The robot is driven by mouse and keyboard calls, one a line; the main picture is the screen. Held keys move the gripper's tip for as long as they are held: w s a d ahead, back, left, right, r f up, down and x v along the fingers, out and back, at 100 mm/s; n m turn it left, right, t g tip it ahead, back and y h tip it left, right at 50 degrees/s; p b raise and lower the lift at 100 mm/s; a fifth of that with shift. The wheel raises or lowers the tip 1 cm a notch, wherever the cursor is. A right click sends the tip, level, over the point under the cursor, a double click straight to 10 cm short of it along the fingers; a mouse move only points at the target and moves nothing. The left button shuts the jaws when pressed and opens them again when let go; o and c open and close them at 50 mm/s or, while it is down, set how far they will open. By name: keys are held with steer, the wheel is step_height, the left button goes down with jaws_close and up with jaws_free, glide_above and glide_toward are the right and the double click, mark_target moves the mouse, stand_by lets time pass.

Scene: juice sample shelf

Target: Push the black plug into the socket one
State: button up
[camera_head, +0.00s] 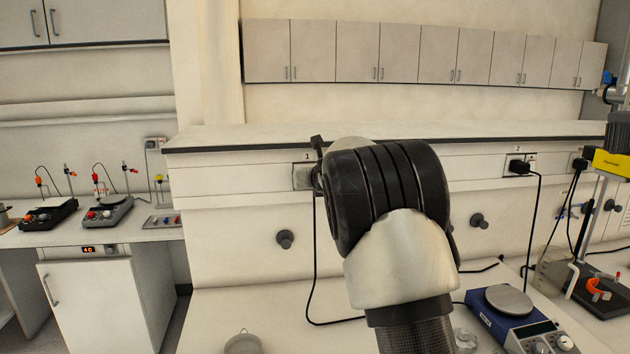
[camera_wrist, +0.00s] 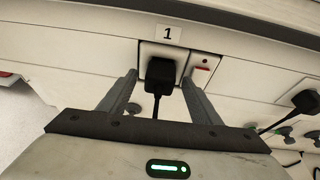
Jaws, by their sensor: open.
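Socket one (camera_wrist: 177,52), a plate marked "1" with a small red switch, is on the pale wall panel. The black plug (camera_wrist: 160,72) is at its left part, with its cord hanging down; whether it is fully seated I cannot tell. My gripper (camera_wrist: 159,80) is open, with one finger on each side of the plug and visible gaps between. In the head view, part of socket one (camera_head: 301,178) shows left of my arm. The plug is mostly hidden there behind my arm and gripper, and its black cord (camera_head: 314,250) runs down to the bench.
A second socket with a black plug (camera_head: 519,167) is at the right, and it also shows in the wrist view (camera_wrist: 305,101). Dark knobs (camera_head: 285,239) stick out below. A blue hotplate stirrer (camera_head: 515,315) stands on the bench at right. A ledge (camera_head: 240,141) runs above the sockets.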

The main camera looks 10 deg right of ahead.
steer(key=a+b+v, duration=0.1)
steer(key=b+v, duration=0.1)
steer(key=v, duration=1.5)
steer(key=s+a+f+n+g+y, duration=0.15)
steer(key=s+a+n, duration=0.25)
steer(key=s+n, duration=0.6)
steer(key=s+a+f+n+g+y, duration=0.1)
steer(key=s+a+n+g+y, duration=0.2)
steer(key=s+n, duration=0.75)
steer(key=s+d+f+n+g+h, duration=0.2)
steer(key=s+f+n, duration=0.4)
steer(key=s, duration=0.3)
steer(key=s+d+f+n+g+h, duration=0.2)
steer(key=s+d+f+n, duration=0.3)
steer(key=s+n, duration=0.4)
steer(key=shift+s+f+h, duration=0.3)
steer(key=shift+f+h, duration=0.15)
steer(key=shift+h, duration=0.2)
